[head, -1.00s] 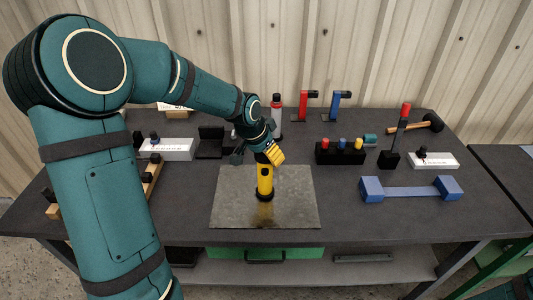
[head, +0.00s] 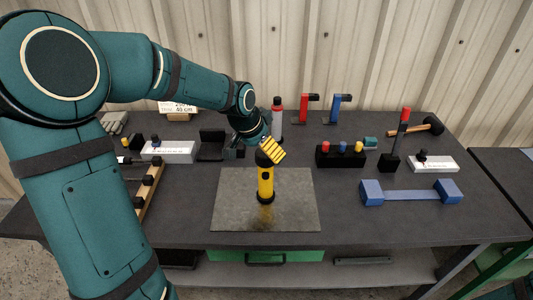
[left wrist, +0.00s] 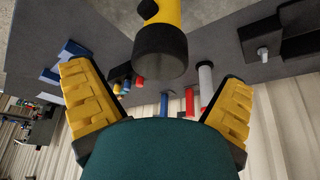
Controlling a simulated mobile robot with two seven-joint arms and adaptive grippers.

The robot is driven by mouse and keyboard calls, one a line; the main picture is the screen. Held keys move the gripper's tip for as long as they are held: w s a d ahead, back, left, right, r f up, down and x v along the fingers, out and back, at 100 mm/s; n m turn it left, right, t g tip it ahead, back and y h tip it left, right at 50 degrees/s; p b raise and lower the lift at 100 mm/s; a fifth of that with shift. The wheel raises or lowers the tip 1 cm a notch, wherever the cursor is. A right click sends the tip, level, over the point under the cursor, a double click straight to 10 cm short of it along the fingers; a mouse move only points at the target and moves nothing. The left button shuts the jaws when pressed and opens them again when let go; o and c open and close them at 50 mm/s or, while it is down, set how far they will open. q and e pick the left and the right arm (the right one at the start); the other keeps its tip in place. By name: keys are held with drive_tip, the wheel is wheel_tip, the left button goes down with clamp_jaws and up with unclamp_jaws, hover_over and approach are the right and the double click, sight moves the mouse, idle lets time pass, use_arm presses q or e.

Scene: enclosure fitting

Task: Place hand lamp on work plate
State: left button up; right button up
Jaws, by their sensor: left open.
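The hand lamp (head: 265,184) is yellow with a black head and a black base. It stands upright on the bare metal work plate (head: 231,213), near its middle. My left gripper (head: 271,149) is open, with yellow fingers, just above and behind the lamp's head. In the left wrist view, the lamp's black head (left wrist: 160,53) lies ahead of and between the spread fingers (left wrist: 160,100), with a visible gap to each. My right gripper is out of view.
Behind the plate stand a grey-and-red bottle (head: 277,119) and a black block with coloured pegs (head: 340,157). A blue dumbbell-shaped piece (head: 411,194) lies right of the plate. Red (head: 305,108) and blue (head: 336,108) tools stand at the back. The table's front strip is clear.

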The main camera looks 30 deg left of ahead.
use_arm(q)
drive_tip(key=v, duration=0.7)
drive_tip(key=shift+r+p, duration=0.2)
drive_tip(key=shift+p, duration=0.25)
drive_tip(key=shift+s, duration=0.2)
